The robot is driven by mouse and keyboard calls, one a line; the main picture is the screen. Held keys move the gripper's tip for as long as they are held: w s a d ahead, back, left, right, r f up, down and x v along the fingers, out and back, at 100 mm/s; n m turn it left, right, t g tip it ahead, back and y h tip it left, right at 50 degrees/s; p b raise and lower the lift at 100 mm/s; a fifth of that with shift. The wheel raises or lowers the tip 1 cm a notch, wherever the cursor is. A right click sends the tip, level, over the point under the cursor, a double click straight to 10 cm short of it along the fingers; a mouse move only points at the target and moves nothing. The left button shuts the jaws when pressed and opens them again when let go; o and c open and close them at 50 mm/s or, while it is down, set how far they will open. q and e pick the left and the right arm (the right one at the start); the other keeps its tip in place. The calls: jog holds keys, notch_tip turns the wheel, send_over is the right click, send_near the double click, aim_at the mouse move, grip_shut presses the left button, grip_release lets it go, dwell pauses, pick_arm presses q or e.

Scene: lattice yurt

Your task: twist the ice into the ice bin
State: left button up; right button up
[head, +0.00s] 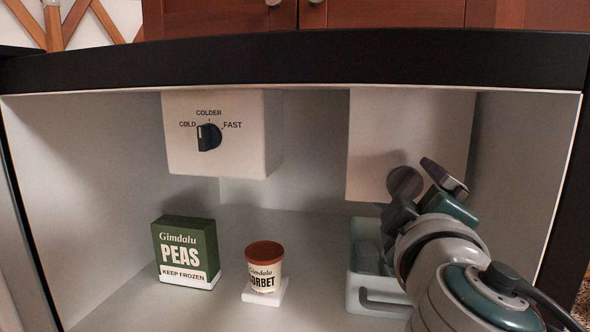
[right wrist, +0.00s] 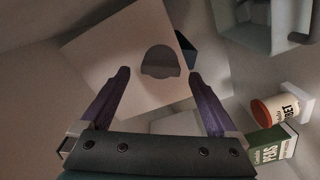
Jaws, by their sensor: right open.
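The ice bin (head: 357,293), pale and translucent with a grey front handle, stands on the freezer floor at right, with bluish ice (head: 369,257) inside. My arm covers its right part. Above it hangs a plain white housing (head: 375,130) with a round grey knob (head: 404,182) low on its front. In the right wrist view the grey knob (right wrist: 160,63) lies between my purple fingertips on the white housing (right wrist: 120,48). My right gripper (head: 428,190) is open and empty at the knob; contact cannot be told. The bin (right wrist: 240,38) is at upper right there. My left gripper is not in view.
A second white housing (head: 240,145) at left carries a dark COLD/COLDER/FAST dial (head: 208,137). A green peas box (head: 187,240) and a sorbet tub (head: 264,262) on a white block (head: 277,293) stand on the floor. A black frame (head: 290,62) edges the opening.

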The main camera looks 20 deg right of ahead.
aim_at(407, 181)
jog(key=shift+x, duration=1.3)
jog(key=shift+c, duration=0.2)
jog(key=c, duration=1.3)
